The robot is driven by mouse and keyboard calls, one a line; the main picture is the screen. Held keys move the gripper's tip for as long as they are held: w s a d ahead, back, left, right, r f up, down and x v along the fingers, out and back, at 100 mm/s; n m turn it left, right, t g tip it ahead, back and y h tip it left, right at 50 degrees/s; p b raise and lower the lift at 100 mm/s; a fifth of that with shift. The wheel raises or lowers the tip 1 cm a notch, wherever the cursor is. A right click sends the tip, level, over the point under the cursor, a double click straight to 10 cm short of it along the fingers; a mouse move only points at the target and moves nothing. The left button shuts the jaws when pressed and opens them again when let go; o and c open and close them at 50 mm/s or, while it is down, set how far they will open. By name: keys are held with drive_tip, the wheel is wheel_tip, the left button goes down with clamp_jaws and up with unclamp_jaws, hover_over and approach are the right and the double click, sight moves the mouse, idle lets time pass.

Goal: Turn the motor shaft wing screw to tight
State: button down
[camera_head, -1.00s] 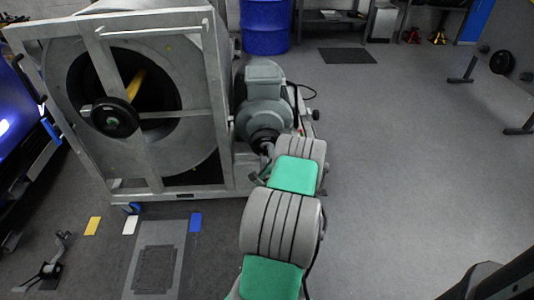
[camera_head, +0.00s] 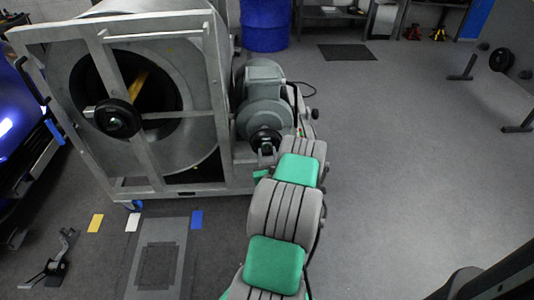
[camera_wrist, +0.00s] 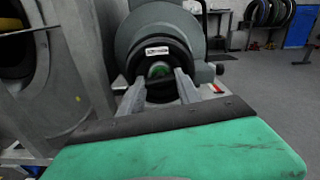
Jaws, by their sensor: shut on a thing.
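The grey motor (camera_head: 262,82) stands at the right side of the large steel drum frame. Its black round shaft end (camera_head: 264,138) faces my arm and fills the middle of the wrist view (camera_wrist: 150,52). A small green part (camera_wrist: 160,70), seemingly the motor shaft wing screw, sits at its centre, below a white label. My gripper (camera_wrist: 159,83) reaches up to it, one finger on each side, and is shut on it. The fingertips and the screw's wings are dark and hard to make out. In the head view my arm hides most of the gripper.
The drum (camera_head: 187,125) and its frame (camera_head: 160,190) stand close on the left of my arm. A blue barrel (camera_head: 264,25) is behind the motor. A pedal-like metal piece (camera_head: 52,262) lies at the lower left. The floor on the right is open.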

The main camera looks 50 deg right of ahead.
drive_tip(key=shift+d+m, duration=0.1)
drive_tip(key=shift+m, duration=0.8)
drive_tip(key=c, duration=0.8)
unclamp_jaws()
drive_tip(key=shift+c, duration=0.2)
drive_tip(key=shift+s, duration=0.1)
drive_tip(key=b+v, duration=0.1)
drive_tip(key=v, duration=0.6)
drive_tip(key=shift+s+a+b, duration=0.2)
drive_tip(key=shift+a+b, duration=0.15)
